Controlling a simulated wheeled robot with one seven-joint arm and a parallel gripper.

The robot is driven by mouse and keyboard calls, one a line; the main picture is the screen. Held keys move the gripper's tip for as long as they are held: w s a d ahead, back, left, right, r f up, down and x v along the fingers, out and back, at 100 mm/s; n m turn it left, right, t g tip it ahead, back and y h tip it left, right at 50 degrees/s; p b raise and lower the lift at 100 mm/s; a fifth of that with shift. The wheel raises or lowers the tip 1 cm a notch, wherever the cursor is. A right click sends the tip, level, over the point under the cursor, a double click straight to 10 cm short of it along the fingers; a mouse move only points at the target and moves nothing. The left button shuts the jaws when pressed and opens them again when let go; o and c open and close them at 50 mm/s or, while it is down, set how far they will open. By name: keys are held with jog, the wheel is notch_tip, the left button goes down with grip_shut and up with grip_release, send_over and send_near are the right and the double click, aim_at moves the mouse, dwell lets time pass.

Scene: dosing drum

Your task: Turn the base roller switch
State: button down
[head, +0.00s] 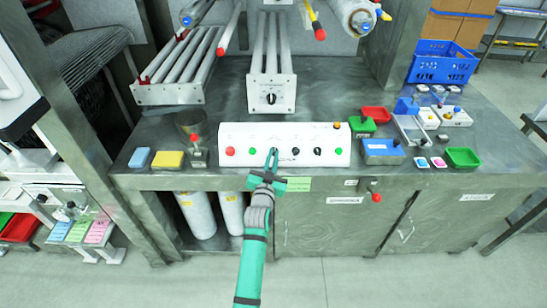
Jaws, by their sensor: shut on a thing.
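A long white control panel (240,140) stands at the front of the metal worktop. It carries a red button (231,151), green buttons and small black rotary switches (295,151). My green and grey gripper (272,154) reaches in from below, at the panel's front face left of its middle. Its narrow fingers are shut on a small switch there, which they mostly hide. I cannot read the labels or tell the switch's turned position. Another black rotary switch (270,98) sits on the front of the middle roller unit (284,90) behind, untouched.
Left of the panel lie a yellow sponge (169,160) and a blue block (140,158). A blue tray (383,147), green trays and a red tray (376,114) stand to the right. A red-tipped lever (376,197) sticks out from the bench front. Floor in front is clear.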

jog(key=shift+m+g+h, duration=0.7)
jog(key=shift+m+h, duration=0.6)
jog(key=shift+m, duration=0.8)
jog(key=c, duration=1.9)
grip_release()
jog(key=shift+o, duration=0.2)
jog(key=shift+a, duration=0.1)
jog(key=shift+s+a, duration=0.1)
jog(key=shift+s+a, duration=0.1)
jog(key=shift+s, duration=0.1)
jog(key=v, duration=1)
jog(key=shift+s+r, duration=0.1)
